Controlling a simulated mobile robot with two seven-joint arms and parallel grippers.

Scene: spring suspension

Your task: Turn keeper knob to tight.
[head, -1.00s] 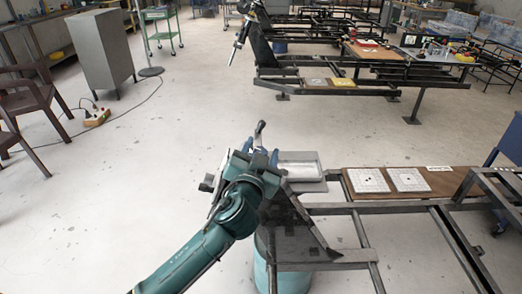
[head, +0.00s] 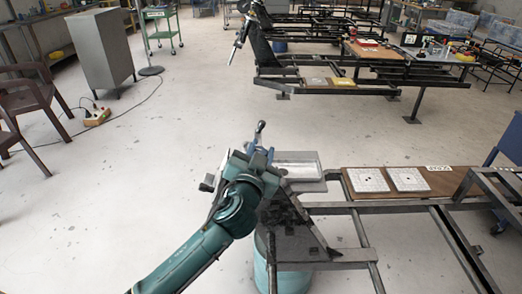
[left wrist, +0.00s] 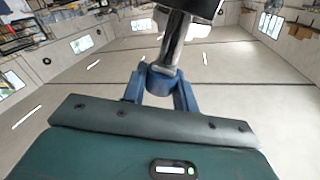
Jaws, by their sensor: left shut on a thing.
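My left gripper (head: 261,155) is at the upper end of the dark triangular frame post (head: 290,225) in the head view. In the left wrist view its two blue fingers (left wrist: 160,90) are shut on a rounded blue-grey piece (left wrist: 159,80), which I take to be the keeper knob. A shiny metal rod (left wrist: 173,40) with a black part at its top rises just beyond or from this piece. In the head view a small upright metal piece (head: 260,130) stands above the fingers. Any tight mark on the knob is hidden. My right gripper is not in view.
A shallow metal tray (head: 298,166) sits just right of the gripper. Two white perforated plates (head: 368,180) lie on a brown board (head: 440,183) on the steel frame. A teal drum (head: 290,282) stands under the frame.

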